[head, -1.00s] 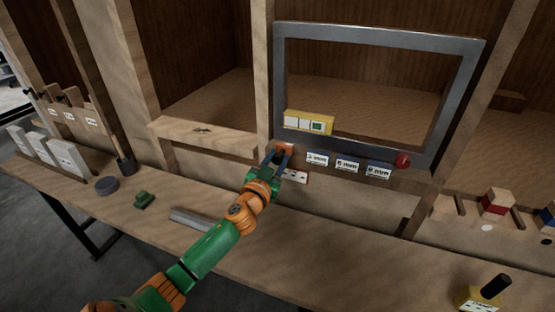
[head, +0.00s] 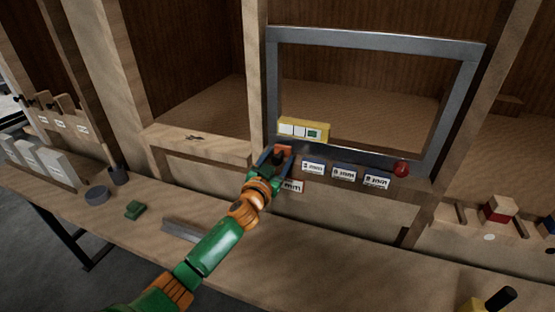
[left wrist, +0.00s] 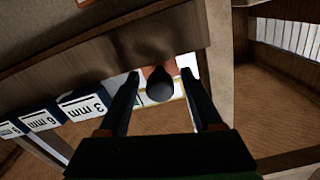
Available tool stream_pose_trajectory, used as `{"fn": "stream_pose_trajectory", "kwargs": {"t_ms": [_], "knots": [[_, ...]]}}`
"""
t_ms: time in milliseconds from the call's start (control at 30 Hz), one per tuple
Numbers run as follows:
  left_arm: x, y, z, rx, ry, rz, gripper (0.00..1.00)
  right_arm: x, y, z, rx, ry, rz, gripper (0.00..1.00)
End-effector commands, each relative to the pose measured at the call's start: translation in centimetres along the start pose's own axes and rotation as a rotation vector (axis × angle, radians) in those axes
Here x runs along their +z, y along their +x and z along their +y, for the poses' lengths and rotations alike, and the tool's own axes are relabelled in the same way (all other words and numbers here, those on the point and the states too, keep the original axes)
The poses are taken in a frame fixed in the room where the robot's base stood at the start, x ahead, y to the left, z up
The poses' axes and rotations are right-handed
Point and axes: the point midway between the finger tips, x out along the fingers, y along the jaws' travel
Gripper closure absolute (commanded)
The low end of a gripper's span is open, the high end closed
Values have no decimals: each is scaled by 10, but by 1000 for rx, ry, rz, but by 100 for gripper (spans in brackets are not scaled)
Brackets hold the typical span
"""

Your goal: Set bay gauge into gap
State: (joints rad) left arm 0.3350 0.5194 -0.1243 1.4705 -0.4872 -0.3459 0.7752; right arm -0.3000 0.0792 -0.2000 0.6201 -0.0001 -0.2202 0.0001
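My left gripper (head: 276,154) is at the lower left corner of the grey window frame (head: 466,95). In the left wrist view its two dark fingers (left wrist: 163,98) are apart, on either side of a round black knob (left wrist: 160,86) on an orange-red block (left wrist: 151,71). Space shows between the knob and each finger. Blue-and-white blocks marked in mm stand in a row to the right: the 3 mm block (head: 313,167), a middle block (head: 344,173) and another block (head: 376,181). I cannot tell which piece is the bay gauge. My right gripper is not in view.
A yellow piece with white squares (head: 291,121) sits in the frame's lower left corner. A red knob (head: 401,169) is at its lower right. On the bench (head: 330,240) lie a grey bar (head: 184,231), a green piece (head: 134,209) and a grey disc (head: 97,195).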

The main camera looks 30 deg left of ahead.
Motion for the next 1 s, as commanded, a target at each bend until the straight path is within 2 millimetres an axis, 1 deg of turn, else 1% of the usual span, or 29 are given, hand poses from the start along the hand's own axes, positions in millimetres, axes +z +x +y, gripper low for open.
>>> {"fn": "stream_pose_trajectory", "kwargs": {"t_ms": [133, 233, 500, 633, 733, 1000], "knots": [[1, -1, 0, 0, 0, -1, 34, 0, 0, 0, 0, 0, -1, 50], [2, -8, 1, 2, 0, -1, 34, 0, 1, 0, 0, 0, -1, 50], [2, -51, 1, 3, 1, -1, 34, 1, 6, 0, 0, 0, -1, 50], [2, -65, 1, 2, -1, -1, 34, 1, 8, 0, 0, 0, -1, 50], [1, -70, 1, 2, 0, -2, 34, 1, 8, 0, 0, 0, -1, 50], [1, -70, 0, 1, 0, -2, 34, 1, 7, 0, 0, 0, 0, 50]]}}
